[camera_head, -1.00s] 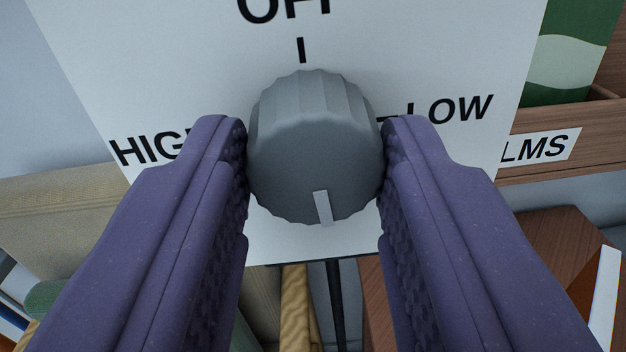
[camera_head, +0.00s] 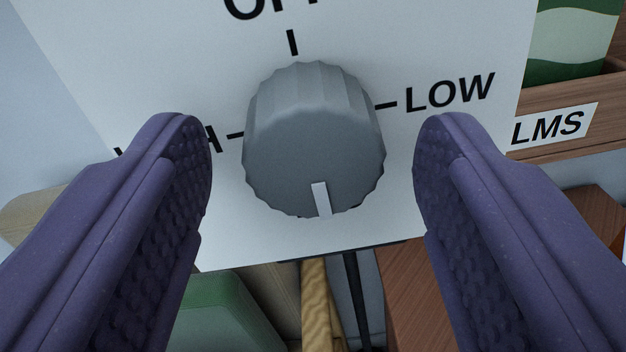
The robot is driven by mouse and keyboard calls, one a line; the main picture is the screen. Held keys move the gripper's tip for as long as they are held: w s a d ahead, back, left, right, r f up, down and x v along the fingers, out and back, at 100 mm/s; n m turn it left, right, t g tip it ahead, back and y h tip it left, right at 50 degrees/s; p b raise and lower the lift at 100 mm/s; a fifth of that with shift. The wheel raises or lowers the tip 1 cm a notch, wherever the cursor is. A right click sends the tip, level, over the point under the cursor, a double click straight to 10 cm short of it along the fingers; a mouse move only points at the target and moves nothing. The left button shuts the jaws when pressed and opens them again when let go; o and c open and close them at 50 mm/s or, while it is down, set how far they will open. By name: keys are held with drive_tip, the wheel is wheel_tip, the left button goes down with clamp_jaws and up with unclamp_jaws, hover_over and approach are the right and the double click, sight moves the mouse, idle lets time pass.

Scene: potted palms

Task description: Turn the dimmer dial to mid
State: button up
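The grey ridged dimmer dial (camera_head: 313,135) sits in the middle of a white panel (camera_head: 170,60). Its pale pointer mark (camera_head: 321,199) points down, toward the panel's lower edge. The panel reads OFF at the top, LOW at the right and HIGH at the left, partly covered by a finger. Any label below the dial is hidden. My gripper (camera_head: 313,150) is open, with one purple finger on each side of the dial. Clear gaps show between both fingers and the dial.
A wooden shelf or box with a label ending in LMS (camera_head: 553,127) is at the right, with a green and pale object (camera_head: 575,40) in it. Below the panel are a green object (camera_head: 230,310), a yellowish strip (camera_head: 318,305) and brown wooden pieces (camera_head: 425,300).

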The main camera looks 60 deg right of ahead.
drive_tip(key=shift+a, duration=0.1)
drive_tip(key=p+v, duration=0.3)
drive_tip(key=v, duration=0.4)
drive_tip(key=shift+s+a, duration=0.15)
drive_tip(key=shift+a, duration=0.15)
